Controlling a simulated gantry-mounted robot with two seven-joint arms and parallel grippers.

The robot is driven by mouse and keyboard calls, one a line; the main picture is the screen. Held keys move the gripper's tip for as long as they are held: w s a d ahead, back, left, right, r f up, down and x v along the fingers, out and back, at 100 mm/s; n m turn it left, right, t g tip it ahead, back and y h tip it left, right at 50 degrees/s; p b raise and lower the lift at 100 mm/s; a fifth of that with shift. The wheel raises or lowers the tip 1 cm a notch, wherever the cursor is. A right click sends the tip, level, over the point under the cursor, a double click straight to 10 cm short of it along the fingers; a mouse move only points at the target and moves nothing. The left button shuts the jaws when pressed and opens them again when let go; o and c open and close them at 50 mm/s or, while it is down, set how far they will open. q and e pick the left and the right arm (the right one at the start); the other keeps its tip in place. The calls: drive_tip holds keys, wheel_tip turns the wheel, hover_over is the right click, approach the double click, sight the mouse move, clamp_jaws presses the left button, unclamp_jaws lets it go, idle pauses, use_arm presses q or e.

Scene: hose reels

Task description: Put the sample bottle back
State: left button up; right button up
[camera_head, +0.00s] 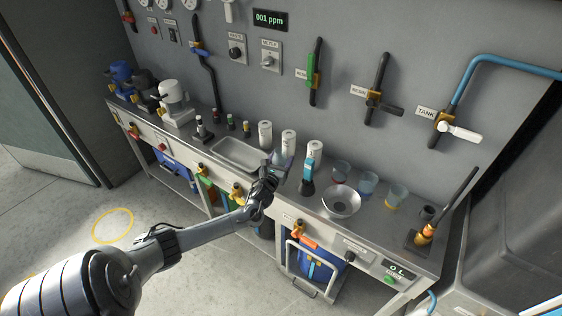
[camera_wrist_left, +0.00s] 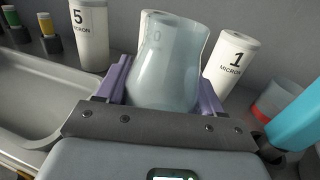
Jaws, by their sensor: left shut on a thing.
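The sample bottle (camera_wrist_left: 165,70) is a clear, pale, wide-bodied vessel that narrows upward. In the left wrist view it sits between the purple fingers of my left gripper (camera_wrist_left: 163,98), which is shut on it. In the head view the bottle (camera_head: 282,157) is mostly hidden by my left gripper (camera_head: 278,165), at the bench's back half, right of the sink. I cannot tell whether its base touches the bench. White cartridges stand close behind it, including one marked 5 (camera_wrist_left: 88,35) and one marked 1 (camera_wrist_left: 230,62). My right gripper is not in view.
The metal sink (camera_head: 238,153) lies left of the gripper. A blue-topped dark bottle (camera_head: 308,175) stands close on its right. Farther right are a metal funnel bowl (camera_head: 341,203) and several clear cups, one with blue (camera_head: 367,184). Valves line the wall above.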

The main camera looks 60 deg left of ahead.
use_arm(q)
drive_tip(key=shift+a+r, duration=0.1)
drive_tip(key=shift+r, duration=0.05)
drive_tip(key=shift+f, duration=0.2)
drive_tip(key=o, duration=1.2)
drive_tip(key=shift+c, duration=0.2)
drive_tip(key=shift+r, duration=0.1)
